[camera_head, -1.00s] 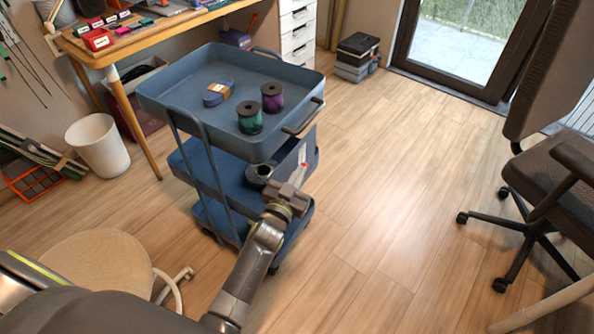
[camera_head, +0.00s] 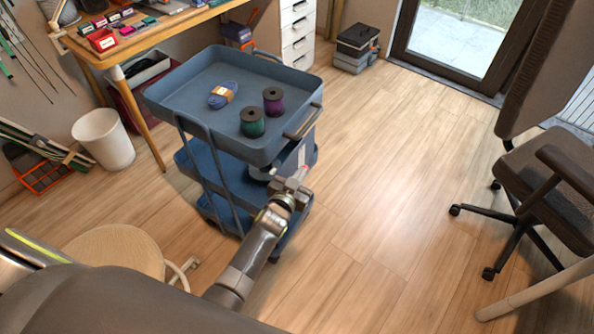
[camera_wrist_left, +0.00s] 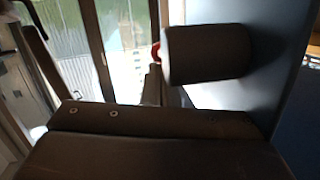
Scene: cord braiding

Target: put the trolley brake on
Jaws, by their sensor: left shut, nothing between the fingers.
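The blue three-tier trolley (camera_head: 172,103) stands on the wood floor, left of centre in the head view. On its right end is a pale panel with a small red part (camera_head: 305,171), probably the brake control, partly hidden by my gripper. My left gripper (camera_head: 301,180) is shut and empty, its tip at or very near that part; I cannot tell whether they touch. In the left wrist view, a dark cylinder (camera_wrist_left: 205,55) and a bit of red lie beyond the dark gripper body, beside the blue trolley side (camera_wrist_left: 285,70). My right gripper is out of view.
The top tray holds a blue yarn skein (camera_head: 222,95), a green spool (camera_head: 252,122) and a purple spool (camera_head: 273,101). A round stool (camera_head: 112,252) stands at the lower left, an office chair (camera_head: 550,180) at the right. The floor between trolley and chair is clear.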

